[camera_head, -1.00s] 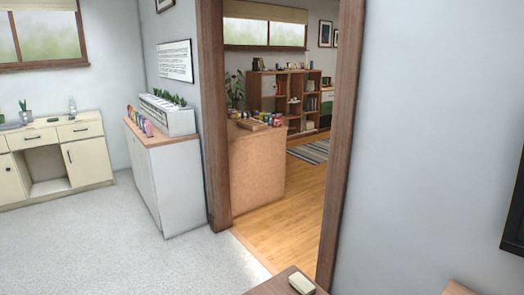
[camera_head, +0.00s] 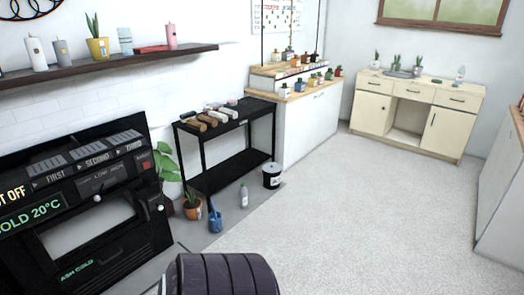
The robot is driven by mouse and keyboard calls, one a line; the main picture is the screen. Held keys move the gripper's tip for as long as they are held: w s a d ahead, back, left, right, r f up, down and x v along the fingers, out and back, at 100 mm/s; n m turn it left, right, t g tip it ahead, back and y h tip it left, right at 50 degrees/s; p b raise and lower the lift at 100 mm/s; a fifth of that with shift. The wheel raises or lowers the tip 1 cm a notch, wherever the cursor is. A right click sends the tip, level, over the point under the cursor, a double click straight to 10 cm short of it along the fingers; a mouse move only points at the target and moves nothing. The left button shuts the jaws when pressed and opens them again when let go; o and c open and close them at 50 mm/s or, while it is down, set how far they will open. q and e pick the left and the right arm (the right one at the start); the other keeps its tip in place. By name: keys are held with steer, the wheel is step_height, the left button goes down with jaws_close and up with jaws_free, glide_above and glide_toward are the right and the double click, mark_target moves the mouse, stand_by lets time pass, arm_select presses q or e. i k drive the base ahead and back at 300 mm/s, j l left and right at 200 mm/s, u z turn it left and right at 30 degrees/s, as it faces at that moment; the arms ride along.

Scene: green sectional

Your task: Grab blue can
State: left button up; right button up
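A small blue can-like object (camera_head: 215,217) stands on the grey floor strip in front of the black table, beside a potted plant. It is too small to tell whether it is a can or a watering can. No other clearly blue can shows. Neither of my grippers is in view.
A black table (camera_head: 232,123) holds several rolled items. A bottle (camera_head: 243,195), a black bucket (camera_head: 271,176) and a terracotta plant pot (camera_head: 192,206) stand on the floor. A black stove-like unit (camera_head: 90,215) is at left. Carpet (camera_head: 370,220) is clear.

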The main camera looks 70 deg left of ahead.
mark_target(215, 217)
steer(key=u, duration=2.85)
steer(key=i+l, duration=0.15)
steer(key=i, duration=0.45)
